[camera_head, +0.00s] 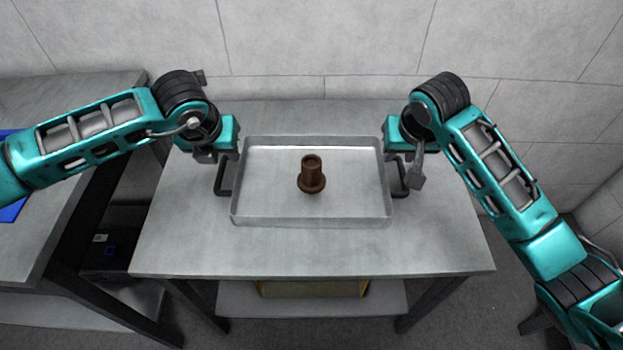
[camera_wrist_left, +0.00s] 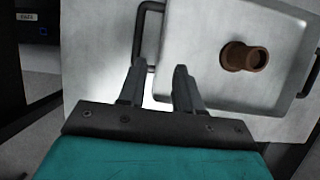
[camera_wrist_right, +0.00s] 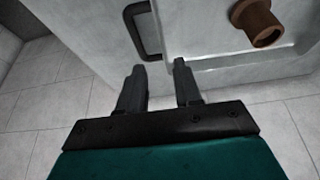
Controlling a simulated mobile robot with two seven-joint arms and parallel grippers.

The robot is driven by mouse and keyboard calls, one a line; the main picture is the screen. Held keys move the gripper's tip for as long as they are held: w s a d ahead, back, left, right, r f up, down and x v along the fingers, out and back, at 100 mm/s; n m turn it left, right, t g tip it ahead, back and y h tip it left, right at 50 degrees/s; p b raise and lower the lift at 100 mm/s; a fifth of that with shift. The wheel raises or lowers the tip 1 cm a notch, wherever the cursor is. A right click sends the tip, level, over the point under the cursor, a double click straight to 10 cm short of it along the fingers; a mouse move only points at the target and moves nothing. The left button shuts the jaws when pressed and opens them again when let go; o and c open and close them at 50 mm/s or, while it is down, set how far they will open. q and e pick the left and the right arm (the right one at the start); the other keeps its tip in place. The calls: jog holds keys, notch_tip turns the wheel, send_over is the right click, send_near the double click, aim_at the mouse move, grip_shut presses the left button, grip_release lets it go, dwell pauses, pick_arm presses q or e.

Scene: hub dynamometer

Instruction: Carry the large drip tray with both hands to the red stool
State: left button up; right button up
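The large drip tray (camera_head: 312,217), a shallow grey metal rectangle, lies on the grey table. It has a black handle at its left end (camera_head: 222,178) and another at its right end (camera_head: 401,178). A brown flanged part (camera_head: 311,175) stands inside the tray. My left gripper (camera_wrist_left: 158,72) is open and empty beside the left handle, which shows just beyond its fingertips. My right gripper (camera_wrist_right: 160,70) is open and empty near the right handle (camera_wrist_right: 143,35), with the handle ahead of its fingertips. Neither gripper visibly holds anything. The red stool is not in view.
The table (camera_head: 310,258) has bare top in front of and around the tray. A lower shelf (camera_head: 235,299) carries a yellowish box (camera_head: 312,288). Another grey bench (camera_head: 60,215) stands at left with a blue item (camera_head: 12,207) on it. A pale wall (camera_head: 320,40) is behind.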

aim_at(238, 172)
pick_arm(q)
jog(key=shift+f, duration=0.1)
pick_arm(e)
jog(key=shift+f, duration=0.1)
